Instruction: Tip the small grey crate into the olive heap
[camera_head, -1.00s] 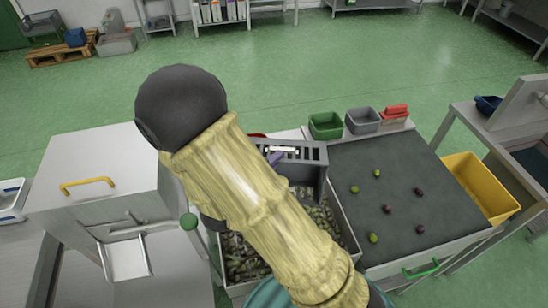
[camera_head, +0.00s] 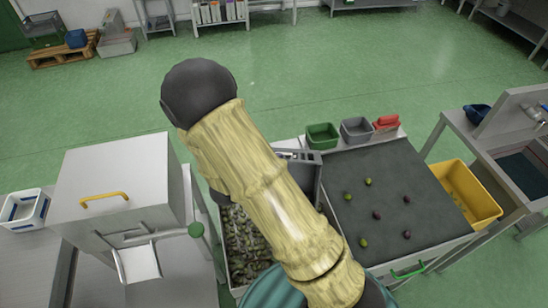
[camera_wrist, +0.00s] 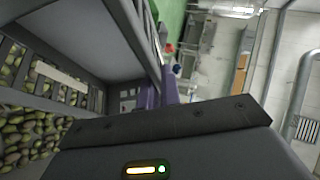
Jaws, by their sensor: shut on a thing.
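The small grey crate (camera_head: 312,178) is in my gripper, beside and above the olive heap (camera_head: 245,248) in its pale bin. In the head view my arm hides most of the crate and all of the gripper's jaws. In the wrist view the grey crate (camera_wrist: 85,45) fills the upper left, with slotted walls, and looks steeply tilted. Olives (camera_wrist: 30,135) show through and below its slots. The purple fingers of my gripper (camera_wrist: 158,88) are shut on the crate's wall.
A dark sorting table (camera_head: 385,200) with several scattered olives is to the right. Green (camera_head: 322,136), grey (camera_head: 356,131) and red (camera_head: 386,125) bins stand behind it. A yellow bin (camera_head: 470,195) is at far right. A steel machine (camera_head: 115,185) stands left.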

